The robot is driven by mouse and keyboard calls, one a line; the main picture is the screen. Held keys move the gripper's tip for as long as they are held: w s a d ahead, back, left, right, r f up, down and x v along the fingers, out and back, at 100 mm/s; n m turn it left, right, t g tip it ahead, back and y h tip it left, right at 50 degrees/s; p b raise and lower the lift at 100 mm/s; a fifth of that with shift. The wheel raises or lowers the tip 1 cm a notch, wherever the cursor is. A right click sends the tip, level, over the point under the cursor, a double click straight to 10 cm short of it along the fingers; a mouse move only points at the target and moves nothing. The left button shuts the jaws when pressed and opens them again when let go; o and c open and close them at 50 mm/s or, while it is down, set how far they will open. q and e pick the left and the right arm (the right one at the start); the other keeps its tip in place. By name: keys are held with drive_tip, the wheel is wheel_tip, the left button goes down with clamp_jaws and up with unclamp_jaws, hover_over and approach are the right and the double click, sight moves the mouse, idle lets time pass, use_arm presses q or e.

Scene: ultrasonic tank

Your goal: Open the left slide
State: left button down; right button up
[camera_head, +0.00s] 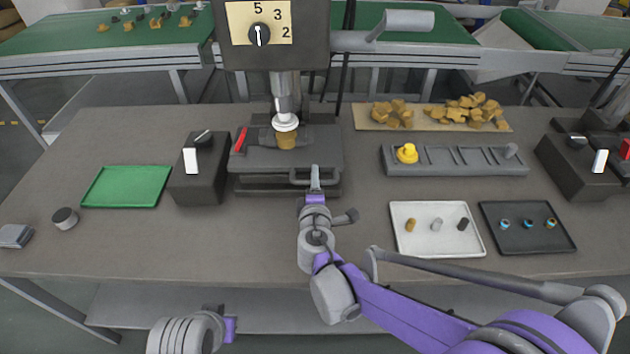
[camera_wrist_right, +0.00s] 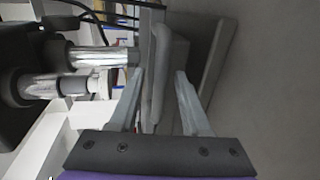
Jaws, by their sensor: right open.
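The left slide (camera_head: 262,184) is a dark grey plate low on the press station, under the press head. Its bar handle (camera_head: 328,182) sticks out at the front right and also shows in the right wrist view (camera_wrist_right: 161,70). My right gripper (camera_head: 315,178) is at this handle. In the right wrist view, my right gripper (camera_wrist_right: 160,92) is open, with the handle bar running between its two fingers, apart from the right finger. It looks close to the left finger; contact cannot be told. Part of my left arm shows at the bottom left; its fingertips cannot be made out.
A black control box (camera_head: 200,172) with a white switch stands left of the press, beside a green tray (camera_head: 125,187). A grey rack (camera_head: 455,170) with a yellow piece, a white tray (camera_head: 437,245) and a dark tray (camera_head: 528,243) lie right. The front table centre-left is clear.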

clamp_jaws()
idle(1.4)
